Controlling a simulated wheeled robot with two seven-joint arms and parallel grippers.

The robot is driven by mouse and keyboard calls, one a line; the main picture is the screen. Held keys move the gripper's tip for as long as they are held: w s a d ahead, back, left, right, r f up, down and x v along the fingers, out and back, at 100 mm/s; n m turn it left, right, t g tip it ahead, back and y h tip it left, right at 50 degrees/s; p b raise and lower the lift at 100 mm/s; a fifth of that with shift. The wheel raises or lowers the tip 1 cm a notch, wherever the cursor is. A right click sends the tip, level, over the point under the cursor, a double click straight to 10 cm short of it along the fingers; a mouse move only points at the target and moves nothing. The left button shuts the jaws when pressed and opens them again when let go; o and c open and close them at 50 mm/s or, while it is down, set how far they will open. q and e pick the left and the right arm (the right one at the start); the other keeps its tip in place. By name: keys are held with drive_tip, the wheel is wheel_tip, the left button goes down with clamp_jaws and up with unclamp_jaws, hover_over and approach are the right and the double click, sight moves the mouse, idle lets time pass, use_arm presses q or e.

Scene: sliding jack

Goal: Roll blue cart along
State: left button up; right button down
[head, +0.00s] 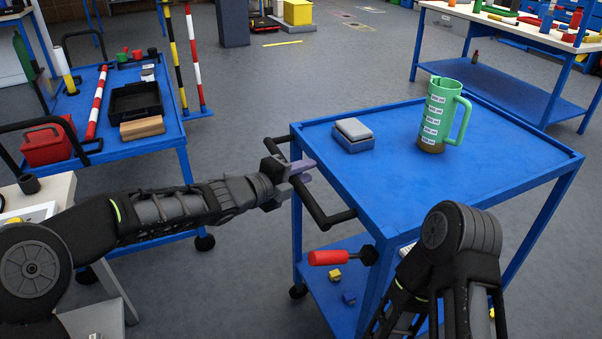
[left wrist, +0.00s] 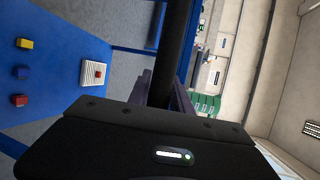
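The blue cart (head: 375,189) stands right of centre in the head view, with a blue top tray, a lower shelf and a black push handle (head: 316,208) on its near left side. My left gripper (head: 301,178) is at this handle, its fingers on either side of the bar. In the left wrist view the dark handle bar (left wrist: 176,45) runs up between the fingers (left wrist: 164,92), which appear closed against it. A green measuring jug (head: 437,115) and a small grey box (head: 352,135) sit on the cart top. My right arm shows at lower right; its gripper is out of sight.
Another blue cart (head: 130,146) with a black bin and red toolbox stands at left. A blue-and-white workbench (head: 495,30) is at back right. A red-handled tool (head: 330,257) and small blocks show around the lower shelf. Grey floor lies open behind the cart.

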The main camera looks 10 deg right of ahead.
use_arm(q)
drive_tip(key=shift+o, duration=1.4)
drive_tip(key=shift+r, duration=0.15)
drive_tip(key=shift+a+r, duration=0.1)
drive_tip(key=v, duration=0.7)
drive_tip(key=shift+s+a+f+p, duration=0.25)
drive_tip(key=shift+p, duration=0.15)
